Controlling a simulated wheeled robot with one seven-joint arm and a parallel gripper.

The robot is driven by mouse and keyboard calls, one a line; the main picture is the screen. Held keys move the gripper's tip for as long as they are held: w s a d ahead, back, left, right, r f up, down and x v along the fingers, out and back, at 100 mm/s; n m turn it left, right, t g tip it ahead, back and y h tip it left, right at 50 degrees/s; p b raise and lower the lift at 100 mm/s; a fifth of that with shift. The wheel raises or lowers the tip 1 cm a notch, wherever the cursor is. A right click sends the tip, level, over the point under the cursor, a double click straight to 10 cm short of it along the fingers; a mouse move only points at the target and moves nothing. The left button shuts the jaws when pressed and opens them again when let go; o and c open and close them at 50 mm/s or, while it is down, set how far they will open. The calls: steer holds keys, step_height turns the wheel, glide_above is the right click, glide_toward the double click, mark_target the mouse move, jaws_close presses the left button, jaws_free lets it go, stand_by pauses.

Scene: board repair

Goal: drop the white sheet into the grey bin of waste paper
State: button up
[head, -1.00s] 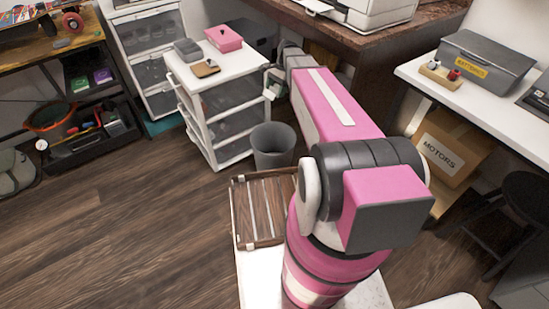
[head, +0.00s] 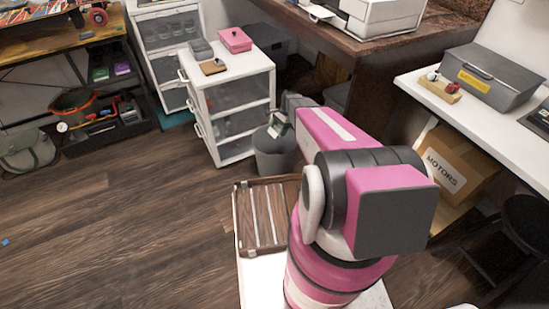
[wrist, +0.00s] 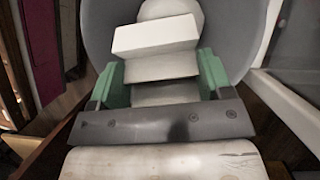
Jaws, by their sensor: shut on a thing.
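The grey bin (head: 274,155) stands on the floor beside the white drawer unit. Its grey wall (wrist: 240,25) curves around my gripper in the wrist view. My gripper (head: 277,127) is over the bin's mouth, pointing down, partly hidden by my arm in the head view. In the wrist view, my gripper (wrist: 162,70) has green fingers and is shut on the white sheet (wrist: 155,36), which looks like a pale flat slab at the fingertips. A rounded pale shape (wrist: 172,9), perhaps waste paper, shows beyond it inside the bin. The bin's floor is hidden.
The white drawer unit (head: 235,105) stands close behind and left of the bin. A dark desk (head: 330,45) is behind it. A wooden slatted tray (head: 242,220) is near my base. The wooden floor on the left is open.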

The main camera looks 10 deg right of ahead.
step_height(320, 180, down, 5)
steer(key=shift+f, duration=0.15)
stand_by(0.3)
steer(key=o, duration=0.9)
steer(key=v, duration=1)
steer(key=shift+d+r, duration=0.15)
steer(key=shift+r, duration=0.25)
